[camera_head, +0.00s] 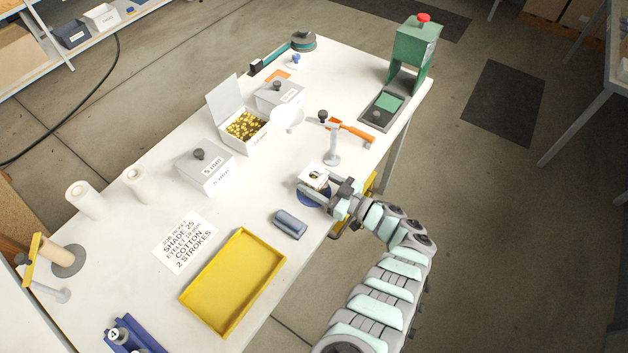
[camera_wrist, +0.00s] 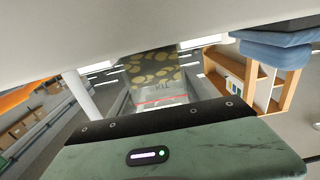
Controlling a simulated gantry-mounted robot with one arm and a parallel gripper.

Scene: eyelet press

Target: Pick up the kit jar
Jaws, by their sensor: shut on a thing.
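The kit jar (camera_head: 314,176) is a small, pale container at the right edge of the white table, by a dark blue round pad (camera_head: 311,196). My gripper (camera_head: 325,186) reaches in from the right and is shut on it, partly hiding it. In the wrist view the clear jar (camera_wrist: 160,92) stands beyond my dark finger pad, with upside-down "KIT" lettering, a red line and gold pieces inside. I cannot tell whether the jar is clear of the pad.
A magnifier stand (camera_head: 332,152) and an orange-handled tool (camera_head: 352,130) are just behind. A grey-blue block (camera_head: 290,224) and a yellow tray (camera_head: 236,288) lie in front. A green press (camera_head: 414,50) stands at the far corner.

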